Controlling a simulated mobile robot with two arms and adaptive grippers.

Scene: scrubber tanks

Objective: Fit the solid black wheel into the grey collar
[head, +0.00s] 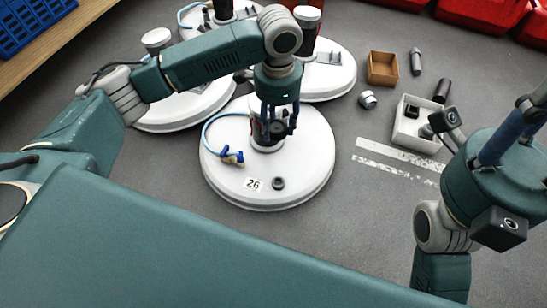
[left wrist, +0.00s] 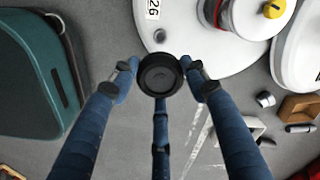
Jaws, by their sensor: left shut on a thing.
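The black wheel (left wrist: 160,75) is held between the blue fingertips of my left gripper (left wrist: 161,80) in the left wrist view. In the head view my left gripper (head: 272,132) points down over the middle of the white round tank lid marked 26 (head: 222,165). The wheel is not distinct there. A small dark grey ring, seemingly the collar (head: 278,183), lies on the lid to the right of the label, apart from the gripper. It shows small beyond the wheel in the left wrist view (left wrist: 159,36). Blue finger parts of my right gripper (head: 510,135) show at the right; the fingertips are not clear.
A blue hose with a yellow-tipped fitting (head: 233,158) lies on the lid's left side. More white tanks (head: 335,78) stand behind. A brown box (head: 383,68), a white box (head: 412,134) and loose parts are on the floor. Red bins (head: 480,12) line the back right.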

